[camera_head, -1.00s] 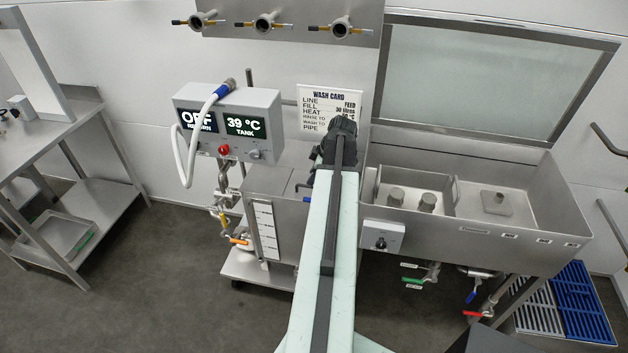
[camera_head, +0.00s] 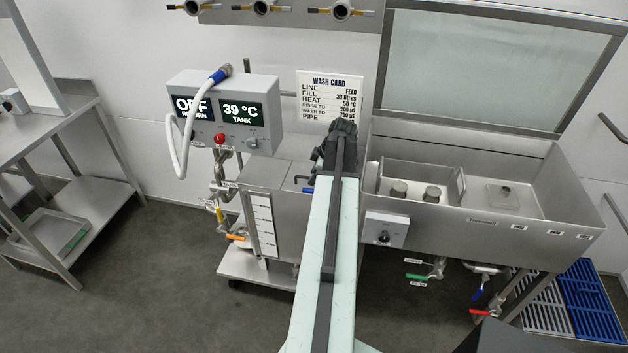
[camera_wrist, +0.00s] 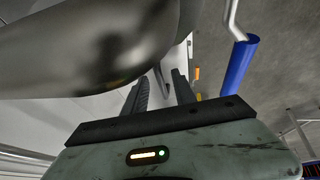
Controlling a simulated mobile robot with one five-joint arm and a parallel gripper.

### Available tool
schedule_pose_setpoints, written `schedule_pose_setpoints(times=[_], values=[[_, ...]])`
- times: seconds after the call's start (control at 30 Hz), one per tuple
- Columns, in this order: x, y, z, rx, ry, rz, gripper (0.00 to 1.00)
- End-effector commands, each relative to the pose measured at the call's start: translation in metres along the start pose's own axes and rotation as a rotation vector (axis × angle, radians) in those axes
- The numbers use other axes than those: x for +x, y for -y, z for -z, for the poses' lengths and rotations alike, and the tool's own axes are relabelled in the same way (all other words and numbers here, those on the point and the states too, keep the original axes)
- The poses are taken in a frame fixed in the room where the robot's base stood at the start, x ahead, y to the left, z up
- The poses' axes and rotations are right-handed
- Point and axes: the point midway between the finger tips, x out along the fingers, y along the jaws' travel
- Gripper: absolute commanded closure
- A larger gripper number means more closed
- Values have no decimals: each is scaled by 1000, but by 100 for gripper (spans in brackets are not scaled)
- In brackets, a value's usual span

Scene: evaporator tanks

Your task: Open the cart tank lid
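The steel cart tank (camera_head: 291,222) stands left of my arm in the head view, with a white level scale on its front. Its flat top (camera_head: 268,174) looks closed, and my arm hides its right part. A blue handle (camera_head: 308,190) shows beside my wrist at the tank top. A blue grip on a bent metal rod (camera_wrist: 240,65) is in the wrist view, right of the fingers and outside them. My gripper (camera_wrist: 160,80) is open, with a gap between its two fingers. In the head view its fingertips are hidden behind my wrist.
A control box (camera_head: 224,112) reading 39 °C, with a white hose, is left above the tank. A steel sink (camera_head: 470,235) stands right of my arm. A large, blurred metal shape (camera_wrist: 90,45) fills the wrist view's upper left, close to the fingers.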

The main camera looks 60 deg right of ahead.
Motion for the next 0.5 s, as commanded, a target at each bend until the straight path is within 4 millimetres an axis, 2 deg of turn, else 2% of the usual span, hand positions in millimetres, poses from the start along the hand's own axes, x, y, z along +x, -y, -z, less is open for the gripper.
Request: schedule_pose_setpoints(times=[0.1, 0.2, 0.5], values=[[-1, 0, 1, 0, 0, 0, 70], [-1, 0, 1, 0, 0, 0, 98], [-1, 0, 1, -1, -1, 0, 100]])
